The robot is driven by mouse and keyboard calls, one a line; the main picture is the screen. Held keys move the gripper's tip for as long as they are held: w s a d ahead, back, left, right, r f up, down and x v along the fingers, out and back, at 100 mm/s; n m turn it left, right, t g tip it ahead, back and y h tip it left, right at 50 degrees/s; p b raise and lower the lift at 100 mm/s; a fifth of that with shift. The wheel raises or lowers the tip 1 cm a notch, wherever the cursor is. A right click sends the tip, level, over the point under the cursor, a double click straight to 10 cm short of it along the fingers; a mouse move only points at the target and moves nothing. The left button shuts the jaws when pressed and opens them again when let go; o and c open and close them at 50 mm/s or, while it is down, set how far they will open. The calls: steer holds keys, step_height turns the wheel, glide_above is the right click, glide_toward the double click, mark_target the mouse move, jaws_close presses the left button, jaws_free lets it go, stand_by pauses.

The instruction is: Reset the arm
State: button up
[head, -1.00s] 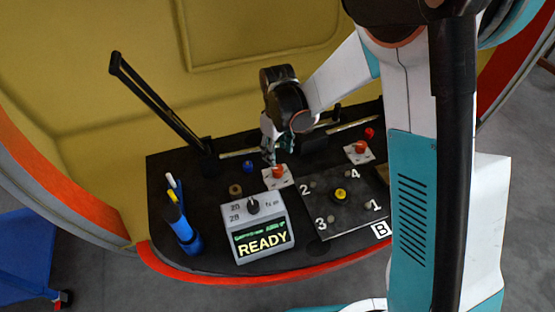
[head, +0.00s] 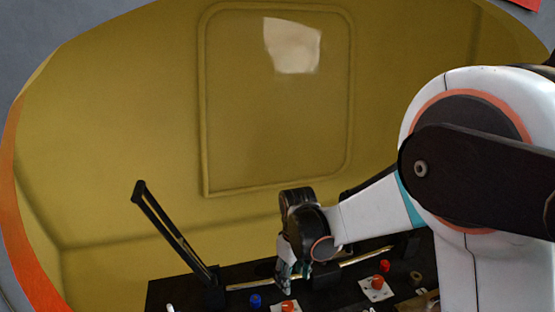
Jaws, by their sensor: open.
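My arm comes in from the right in the head view and reaches left over the black control desk (head: 240,300). My gripper (head: 284,286) hangs from the dark wrist, pointing down just above or beside a red button on a white plate (head: 286,306). It looks empty, and its fingertips are small and partly hidden. I cannot tell whether it touches the button. A second red button on a white plate (head: 379,283) lies to the right, past the forearm.
A black lever (head: 170,228) stands tilted at the left of the desk. A blue knob (head: 255,300) is left of my gripper. Another red knob (head: 384,265) is at the right. The yellow wall (head: 120,150) rises behind. The desk's front is out of frame.

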steer(key=s+d+r+m+t, duration=0.3)
steer(key=s+d+r, duration=0.4)
steer(key=s, duration=0.3)
steer(key=s+d+r+m+t, duration=0.3)
steer(key=s+d+r+m, duration=0.2)
steer(key=s+d+r, duration=0.3)
steer(key=shift+s+d+r+t, duration=0.15)
steer(key=shift+s+r+t, duration=0.25)
steer(key=shift+s+r, duration=0.55)
